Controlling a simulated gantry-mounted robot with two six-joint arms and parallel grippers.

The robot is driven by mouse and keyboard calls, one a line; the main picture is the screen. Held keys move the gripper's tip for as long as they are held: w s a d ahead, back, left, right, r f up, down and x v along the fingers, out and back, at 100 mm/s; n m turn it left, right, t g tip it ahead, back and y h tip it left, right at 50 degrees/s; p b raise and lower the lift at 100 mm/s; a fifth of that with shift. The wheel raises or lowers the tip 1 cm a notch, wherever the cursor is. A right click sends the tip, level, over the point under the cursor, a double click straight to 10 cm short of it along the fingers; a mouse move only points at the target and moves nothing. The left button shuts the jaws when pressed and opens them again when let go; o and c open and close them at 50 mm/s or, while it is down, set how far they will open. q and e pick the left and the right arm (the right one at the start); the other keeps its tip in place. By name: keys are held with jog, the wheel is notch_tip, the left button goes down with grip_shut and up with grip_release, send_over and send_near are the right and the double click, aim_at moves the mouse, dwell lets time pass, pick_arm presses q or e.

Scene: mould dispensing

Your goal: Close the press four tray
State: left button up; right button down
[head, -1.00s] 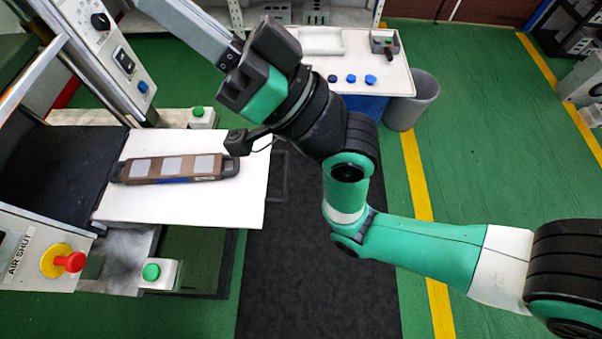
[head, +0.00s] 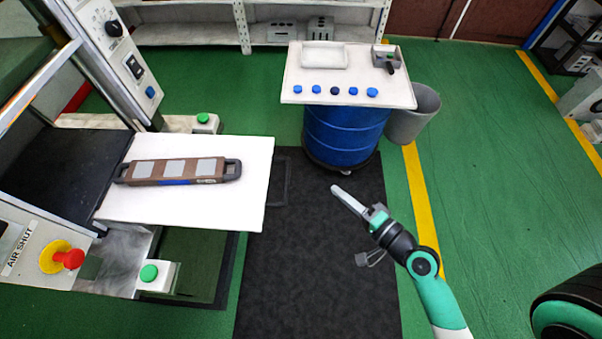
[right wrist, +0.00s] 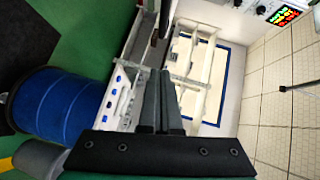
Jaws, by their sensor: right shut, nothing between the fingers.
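The press's white tray (head: 240,205) sticks out to the right from the press at the left of the head view. A brown mould (head: 175,171) with pale square panels and dark end handles lies flat on it. My right gripper (head: 336,190) is shut and empty, in the air to the right of the tray and clear of it. Its closed fingers (right wrist: 160,78) point away into the room in the right wrist view, where I cannot make out the tray. My left gripper is out of view.
A blue drum (head: 345,135) stands beneath a white tabletop (head: 300,75) with several blue caps, beside a grey bin (head: 412,115). A red emergency button (head: 69,259) and green buttons are on the press. Dark matting (head: 310,270) covers clear floor right of the tray.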

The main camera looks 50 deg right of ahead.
pick_arm(q)
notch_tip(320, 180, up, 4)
jog(key=p, duration=0.4)
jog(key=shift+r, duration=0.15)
pick_arm(e)
jog(key=a+x, duration=0.2)
jog(key=x, duration=1)
jog(key=shift+w+a, duration=0.25)
jog(key=shift+a, duration=0.2)
jog(key=shift+f, duration=0.1)
